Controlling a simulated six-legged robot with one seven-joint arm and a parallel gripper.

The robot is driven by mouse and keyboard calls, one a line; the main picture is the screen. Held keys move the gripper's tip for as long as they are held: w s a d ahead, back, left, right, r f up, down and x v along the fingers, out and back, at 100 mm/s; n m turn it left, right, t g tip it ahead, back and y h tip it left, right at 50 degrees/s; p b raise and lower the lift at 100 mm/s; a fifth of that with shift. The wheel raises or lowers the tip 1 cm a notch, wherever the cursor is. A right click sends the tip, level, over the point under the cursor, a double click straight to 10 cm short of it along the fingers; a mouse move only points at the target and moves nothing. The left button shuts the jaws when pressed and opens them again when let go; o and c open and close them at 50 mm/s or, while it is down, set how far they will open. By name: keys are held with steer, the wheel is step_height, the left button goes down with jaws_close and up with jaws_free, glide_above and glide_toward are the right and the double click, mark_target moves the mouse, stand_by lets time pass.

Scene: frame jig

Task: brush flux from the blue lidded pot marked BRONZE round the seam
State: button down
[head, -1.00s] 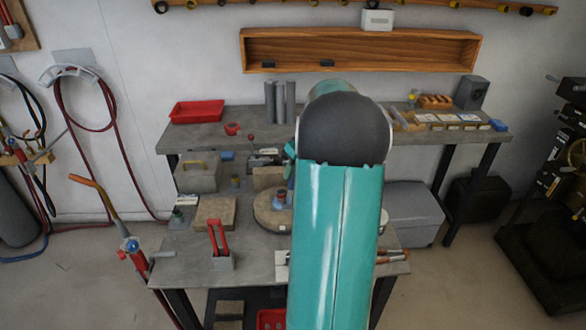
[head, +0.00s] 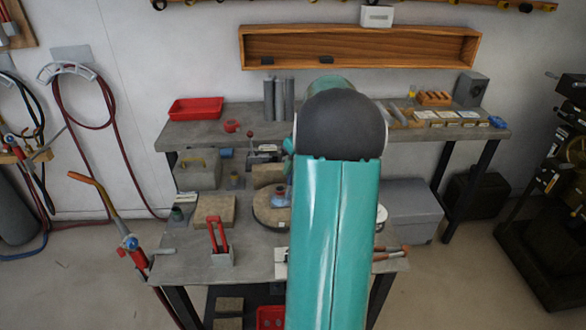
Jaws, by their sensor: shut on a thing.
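A small blue item (head: 226,153) sits at the back of the lower bench, left of my arm. Another small blue item (head: 497,122) lies at the right end of the rear shelf. I cannot read BRONZE on either or make out a lid. I cannot see a brush.
A red tray (head: 196,108) and grey cylinders (head: 278,98) stand on the rear shelf. A red-handled stand (head: 220,240), a tan block (head: 215,210) and a torch (head: 130,243) are at the lower bench's left. Its front left is mostly clear.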

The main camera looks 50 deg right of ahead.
steer(key=shift+w+d, duration=0.95)
steer(key=shift+s+a+f, duration=0.1)
steer(key=shift+s+a, duration=1.75)
steer(key=shift+s, duration=0.05)
step_height(320, 180, up, 7)
stand_by(0.3)
